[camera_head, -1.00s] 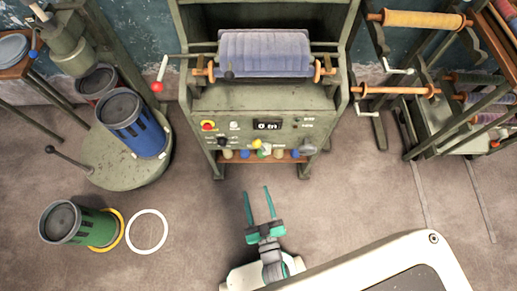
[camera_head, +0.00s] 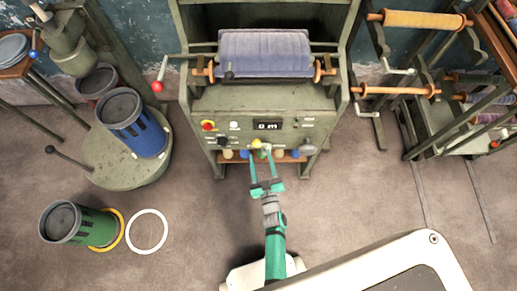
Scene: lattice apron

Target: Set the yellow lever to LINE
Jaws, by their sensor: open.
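The yellow lever (camera_head: 256,143) is a small yellow-topped handle low on the front panel of the grey-green machine (camera_head: 260,98). It is too small to read which mark it stands at, and the LINE label is not legible. My gripper (camera_head: 260,152) reaches up to the panel's lower edge with its teal fingers apart. The fingertips appear on either side of the yellow lever and a pale knob beside it. Whether they touch anything cannot be told. The fingers partly cover the lower knobs.
Several coloured knobs sit close by, including a blue one (camera_head: 244,154). A red button (camera_head: 208,125) and a display (camera_head: 268,125) are above. A red-ended crank (camera_head: 157,85) juts out left.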

